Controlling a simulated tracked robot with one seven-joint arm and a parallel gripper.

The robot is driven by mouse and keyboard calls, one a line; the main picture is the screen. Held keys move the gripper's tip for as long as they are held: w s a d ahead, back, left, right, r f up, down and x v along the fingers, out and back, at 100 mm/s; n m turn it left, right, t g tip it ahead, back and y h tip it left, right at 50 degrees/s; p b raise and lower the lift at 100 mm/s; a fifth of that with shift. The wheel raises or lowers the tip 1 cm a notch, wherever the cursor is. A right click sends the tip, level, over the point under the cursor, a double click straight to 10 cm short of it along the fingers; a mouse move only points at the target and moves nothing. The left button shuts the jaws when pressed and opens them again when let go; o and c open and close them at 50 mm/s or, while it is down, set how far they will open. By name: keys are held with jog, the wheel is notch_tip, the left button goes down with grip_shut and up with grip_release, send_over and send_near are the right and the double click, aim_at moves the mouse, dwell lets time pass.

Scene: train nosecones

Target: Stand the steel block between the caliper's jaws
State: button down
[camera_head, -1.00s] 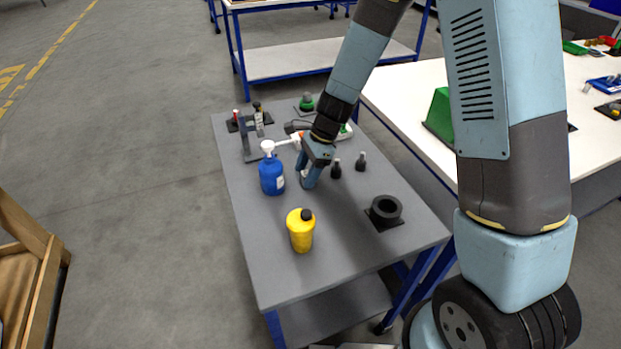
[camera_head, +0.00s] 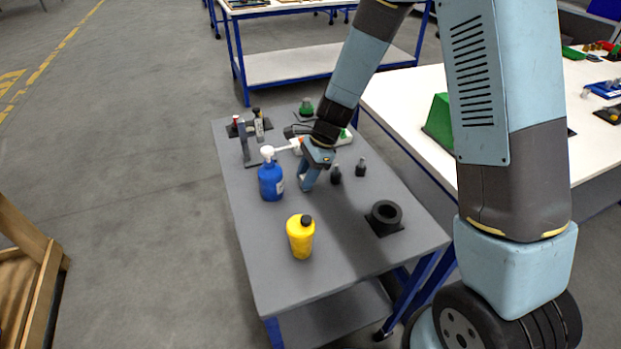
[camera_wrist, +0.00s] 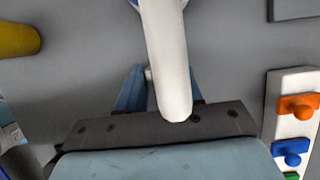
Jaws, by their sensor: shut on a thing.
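My gripper (camera_head: 306,186) is low over the grey table, just right of a blue pump bottle (camera_head: 270,182). The gripper fingers also show in the wrist view (camera_wrist: 160,92), mostly behind the bottle's white nozzle (camera_wrist: 168,60), which crosses in front of them. A small pale sliver (camera_wrist: 149,76) shows between the fingers; it looks like the steel block, mostly hidden. A grey upright piece with a foot (camera_head: 245,148) stands at the table's back left; it may be the caliper, but its jaws are too small to tell.
A yellow bottle (camera_head: 300,237) stands at the front and a black ring (camera_head: 384,215) at the right. Two small dark bottles (camera_head: 360,168) stand right of my gripper. A white board with coloured knobs (camera_wrist: 294,120) lies nearby. The table's front is mostly clear.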

jog(key=shift+r, duration=0.4)
notch_tip(320, 180, up, 3)
jog(key=shift+s+f, duration=0.15)
jog(key=shift+f, duration=0.05)
jog(key=s+a+r, duration=0.2)
jog(key=s+r, duration=0.7)
jog(key=s, duration=0.4)
jog(key=shift+s+a+r, duration=0.15)
jog(key=shift+s, duration=0.1)
